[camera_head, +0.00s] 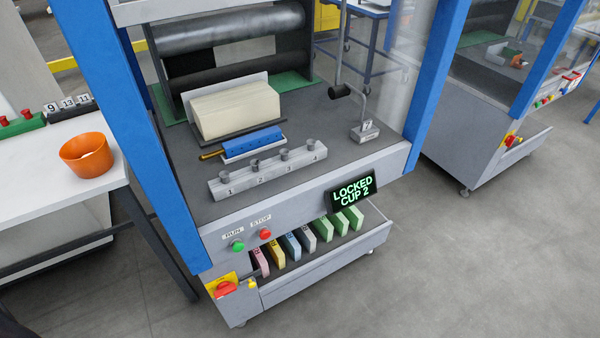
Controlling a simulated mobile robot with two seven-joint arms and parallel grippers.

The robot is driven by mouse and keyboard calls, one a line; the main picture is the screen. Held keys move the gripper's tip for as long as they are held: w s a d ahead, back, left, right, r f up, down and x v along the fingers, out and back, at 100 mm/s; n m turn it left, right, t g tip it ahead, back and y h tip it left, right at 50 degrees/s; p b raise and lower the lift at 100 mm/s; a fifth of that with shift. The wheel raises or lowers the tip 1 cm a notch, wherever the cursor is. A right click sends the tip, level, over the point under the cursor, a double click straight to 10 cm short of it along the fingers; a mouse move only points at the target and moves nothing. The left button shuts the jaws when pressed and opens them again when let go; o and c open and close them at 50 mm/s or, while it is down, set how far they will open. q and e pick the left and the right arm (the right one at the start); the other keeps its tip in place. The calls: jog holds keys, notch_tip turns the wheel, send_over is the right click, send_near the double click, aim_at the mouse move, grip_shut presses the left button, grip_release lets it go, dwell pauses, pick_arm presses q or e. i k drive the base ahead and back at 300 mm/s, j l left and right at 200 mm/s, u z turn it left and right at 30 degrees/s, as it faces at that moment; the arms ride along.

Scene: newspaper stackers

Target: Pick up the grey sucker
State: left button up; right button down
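A pale grey bar (268,172) lies near the front of the machine's deck, numbered 1 to 4 along its front. Small grey cup-like pieces stand upright on it; one is the piece above number 2 (255,166), another is above number 4 (310,146). A dark cup-shaped piece (339,91) is at the lower end of a vertical rod. I cannot tell which of these is the grey sucker. A lit sign (352,190) on the front edge reads "LOCKED CUP 2". Neither of my grippers is in view.
An orange bowl (84,160) with pale contents stands on the white table at left. A paper stack (236,108) and a blue block (252,141) lie behind the bar. Blue posts (140,125) flank the deck. An open drawer (330,262) below holds several coloured slabs.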

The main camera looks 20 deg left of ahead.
aim_at(255, 163)
jog(key=i+l, duration=0.1)
jog(key=i, duration=0.35)
jog(key=i+l+u, duration=0.1)
jog(key=i, duration=0.3)
jog(key=i+l, duration=0.2)
jog(key=i, duration=0.25)
